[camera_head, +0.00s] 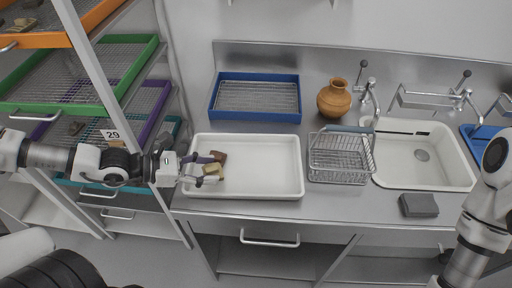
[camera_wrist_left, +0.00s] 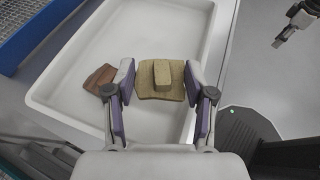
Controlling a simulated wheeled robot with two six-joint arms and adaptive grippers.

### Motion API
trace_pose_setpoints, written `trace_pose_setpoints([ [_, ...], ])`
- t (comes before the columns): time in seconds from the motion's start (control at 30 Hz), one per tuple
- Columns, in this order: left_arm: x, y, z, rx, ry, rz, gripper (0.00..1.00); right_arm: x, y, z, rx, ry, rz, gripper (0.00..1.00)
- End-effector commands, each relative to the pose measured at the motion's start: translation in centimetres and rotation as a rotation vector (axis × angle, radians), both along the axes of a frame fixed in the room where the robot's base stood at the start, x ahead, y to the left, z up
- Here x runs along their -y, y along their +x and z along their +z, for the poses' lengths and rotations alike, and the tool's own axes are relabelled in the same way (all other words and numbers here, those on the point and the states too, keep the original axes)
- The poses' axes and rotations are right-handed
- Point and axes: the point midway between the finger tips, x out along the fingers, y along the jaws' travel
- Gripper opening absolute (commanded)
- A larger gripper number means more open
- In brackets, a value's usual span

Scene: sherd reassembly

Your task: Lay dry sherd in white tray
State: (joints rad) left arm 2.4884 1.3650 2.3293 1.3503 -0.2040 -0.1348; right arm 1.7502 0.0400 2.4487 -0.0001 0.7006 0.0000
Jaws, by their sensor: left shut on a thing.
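The white tray (camera_head: 275,188) lies on the steel counter. My left gripper (camera_head: 207,171) is over its left end, fingers pointing right. It is shut on an olive-tan sherd (camera_wrist_left: 147,80) with a small raised block on it, held between the purple finger pads in the left wrist view. A reddish-brown sherd (camera_head: 219,157) lies in the tray just beside the held one; it also shows in the left wrist view (camera_wrist_left: 100,79). I cannot tell whether the held sherd touches the tray floor. My right gripper is partly in the left wrist view (camera_wrist_left: 279,38), too small to judge.
A blue rack tray (camera_head: 240,115) stands behind the white tray. A wire basket (camera_head: 338,160), a sink (camera_head: 435,170), an orange jar (camera_head: 334,100) and a grey block (camera_head: 419,205) are to the right. Shelves with mesh trays (camera_head: 75,75) stand at left. Most of the white tray is bare.

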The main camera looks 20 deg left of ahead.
Motion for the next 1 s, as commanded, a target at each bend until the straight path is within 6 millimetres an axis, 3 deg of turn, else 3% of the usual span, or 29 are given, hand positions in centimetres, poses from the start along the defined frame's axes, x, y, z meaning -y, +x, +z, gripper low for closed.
trace_pose_setpoints([
  [0.27,2.0,1.6,-1.5,-0.001,0.006,-0.009,0.19,0.0,-0.2,-4.7,-0.003,0.0,0.0,0.4],
  [0.6,5.9,5.2,-1.2,-0.001,0.008,-0.006,0.2,0.0,-0.1,-5.9,-0.002,0.0,0.0,0.4],
  [1.0,11.2,10.2,-1.5,0.0,0.002,-0.002,0.2,0.0,-0.1,-5.4,-0.002,0.0,0.0,0.4],
])
